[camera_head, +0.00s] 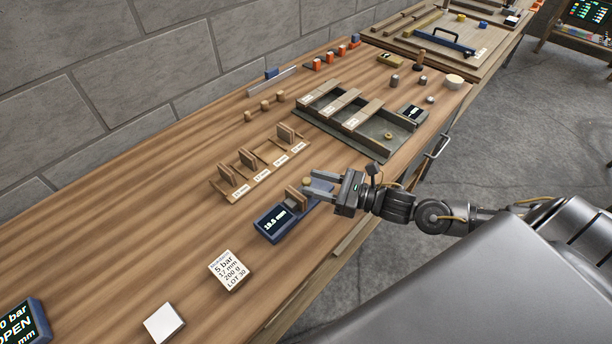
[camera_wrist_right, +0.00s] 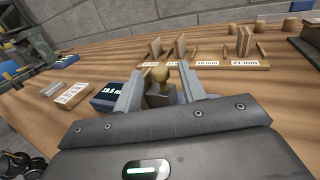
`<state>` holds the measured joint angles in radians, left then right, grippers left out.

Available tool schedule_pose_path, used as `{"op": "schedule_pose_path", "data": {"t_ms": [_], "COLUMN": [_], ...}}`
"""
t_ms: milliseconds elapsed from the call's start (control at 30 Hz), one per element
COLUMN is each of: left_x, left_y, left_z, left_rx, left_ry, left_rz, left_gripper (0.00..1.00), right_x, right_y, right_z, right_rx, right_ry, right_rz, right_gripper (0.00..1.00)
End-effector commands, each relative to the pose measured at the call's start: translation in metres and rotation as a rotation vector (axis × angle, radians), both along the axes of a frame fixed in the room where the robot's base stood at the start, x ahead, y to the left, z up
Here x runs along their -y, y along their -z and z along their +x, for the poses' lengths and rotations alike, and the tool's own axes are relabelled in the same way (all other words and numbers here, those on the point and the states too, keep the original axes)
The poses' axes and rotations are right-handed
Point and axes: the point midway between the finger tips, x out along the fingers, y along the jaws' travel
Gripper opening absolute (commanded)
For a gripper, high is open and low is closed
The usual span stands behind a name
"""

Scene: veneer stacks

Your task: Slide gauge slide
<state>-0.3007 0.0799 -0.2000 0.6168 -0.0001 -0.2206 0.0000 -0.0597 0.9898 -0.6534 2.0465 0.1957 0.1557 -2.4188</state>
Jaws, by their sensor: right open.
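The blue thickness gauge (camera_head: 268,236) lies near the table's front edge, its display reading about 19.5 mm. Wooden pieces (camera_head: 293,197) stand on its rail beside the display. The gauge's slide has a round brass-coloured knob (camera_wrist_right: 160,74) on a dark block (camera_wrist_right: 160,94); the knob also shows in the head view (camera_head: 307,182). My right gripper (camera_head: 318,184) is open, with its fingers on either side of the knob and block. I cannot tell whether either finger touches. The gauge's display (camera_wrist_right: 108,93) is partly behind the left finger in the wrist view. My left gripper is not in view.
A wooden rack (camera_head: 233,199) with veneer stacks and mm labels stands behind the gauge. A dark tray (camera_head: 371,137) with wooden slats lies further along. A white label card (camera_head: 230,270) lies at the near side. The tabletop (camera_head: 150,240) left of the rack is clear.

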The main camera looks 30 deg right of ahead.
Motion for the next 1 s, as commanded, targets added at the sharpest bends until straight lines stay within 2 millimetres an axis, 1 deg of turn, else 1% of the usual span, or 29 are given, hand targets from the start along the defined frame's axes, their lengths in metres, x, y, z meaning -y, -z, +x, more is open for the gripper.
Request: {"op": "schedule_pose_path", "data": {"t_ms": [33,100,200,367,567,600,900,1000], "left_x": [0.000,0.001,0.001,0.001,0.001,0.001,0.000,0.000], "left_y": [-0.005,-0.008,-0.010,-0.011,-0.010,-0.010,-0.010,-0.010], "left_z": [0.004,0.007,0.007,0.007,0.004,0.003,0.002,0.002], "left_rx": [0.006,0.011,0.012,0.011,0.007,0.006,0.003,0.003], "left_ry": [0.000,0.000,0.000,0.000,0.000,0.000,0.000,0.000], "left_rz": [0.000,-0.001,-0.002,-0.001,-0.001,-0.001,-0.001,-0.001], "left_gripper": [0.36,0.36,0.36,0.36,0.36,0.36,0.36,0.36], "right_x": [-0.006,-0.011,-0.017,-0.021,-0.021,-0.021,-0.020,-0.020], "right_y": [-0.004,-0.003,-0.002,0.000,0.000,0.000,0.000,0.000], "right_z": [0.006,0.013,0.019,0.024,0.023,0.023,0.023,0.023], "right_rx": [0.002,0.003,0.001,-0.001,-0.001,-0.001,-0.001,-0.001], "right_ry": [0.000,0.002,0.000,0.001,0.001,0.001,0.002,0.002], "right_rz": [0.002,0.001,0.001,-0.001,-0.001,-0.001,-0.001,-0.001], "right_gripper": [0.41,0.41,0.41,0.41,0.41,0.40,0.00,0.00]}}
